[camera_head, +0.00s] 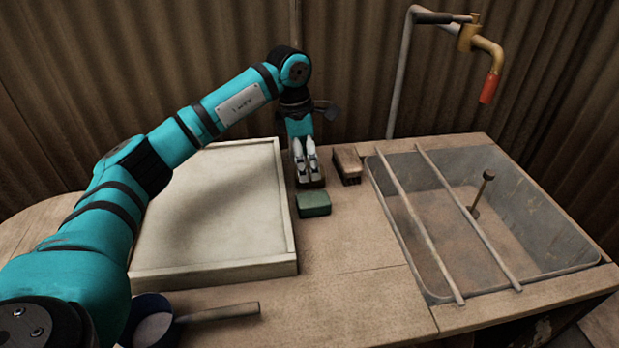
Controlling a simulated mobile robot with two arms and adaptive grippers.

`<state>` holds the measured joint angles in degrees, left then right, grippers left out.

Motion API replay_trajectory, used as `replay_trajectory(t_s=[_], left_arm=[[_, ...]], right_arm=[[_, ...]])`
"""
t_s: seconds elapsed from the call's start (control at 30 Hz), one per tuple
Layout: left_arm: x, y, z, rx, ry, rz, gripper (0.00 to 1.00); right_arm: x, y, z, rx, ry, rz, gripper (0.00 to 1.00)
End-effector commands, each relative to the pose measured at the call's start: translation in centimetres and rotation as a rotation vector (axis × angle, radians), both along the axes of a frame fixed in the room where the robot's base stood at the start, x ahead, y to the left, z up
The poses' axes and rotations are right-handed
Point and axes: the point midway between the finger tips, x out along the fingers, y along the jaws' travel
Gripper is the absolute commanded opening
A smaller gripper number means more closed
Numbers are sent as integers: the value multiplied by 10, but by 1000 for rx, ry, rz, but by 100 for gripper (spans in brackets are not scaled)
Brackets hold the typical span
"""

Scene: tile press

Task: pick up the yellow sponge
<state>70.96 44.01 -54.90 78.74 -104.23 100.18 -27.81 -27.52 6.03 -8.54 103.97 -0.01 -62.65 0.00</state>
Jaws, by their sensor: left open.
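My left gripper (309,174) comes down from above, just right of the white-rimmed tray, with its fingers pointing down. It is open. A small brownish block (318,184) lies right under the fingertips and is mostly hidden by them; it may be the yellow sponge, but I see no clear yellow. I cannot tell whether the fingers touch it. A green block (313,204) lies just in front of it on the wooden table. My right gripper is not in view.
A brown brush-like block (347,164) lies right of the gripper. The pale tray (215,269) fills the left. A basin (540,215) crossed by two bars is at right, under a brass tap (487,48). A handled tool (220,312) lies in front.

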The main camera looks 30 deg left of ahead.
Motion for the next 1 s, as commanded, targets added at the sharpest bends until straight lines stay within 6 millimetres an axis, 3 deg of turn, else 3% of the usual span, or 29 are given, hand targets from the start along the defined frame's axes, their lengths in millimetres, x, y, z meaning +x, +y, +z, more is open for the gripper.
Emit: replay_trajectory(t_s=[0.2, 0.53, 0.9, 1.0], left_arm=[[4, -3, -34, 0, 4, 1, 75], [5, -4, -39, -1, 1, 0, 75], [5, -4, -39, -1, 1, 0, 27], [5, -4, -39, -1, 1, 0, 21]], right_arm=[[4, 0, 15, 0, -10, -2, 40], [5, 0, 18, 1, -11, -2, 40], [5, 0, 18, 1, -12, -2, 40], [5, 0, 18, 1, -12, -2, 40]])
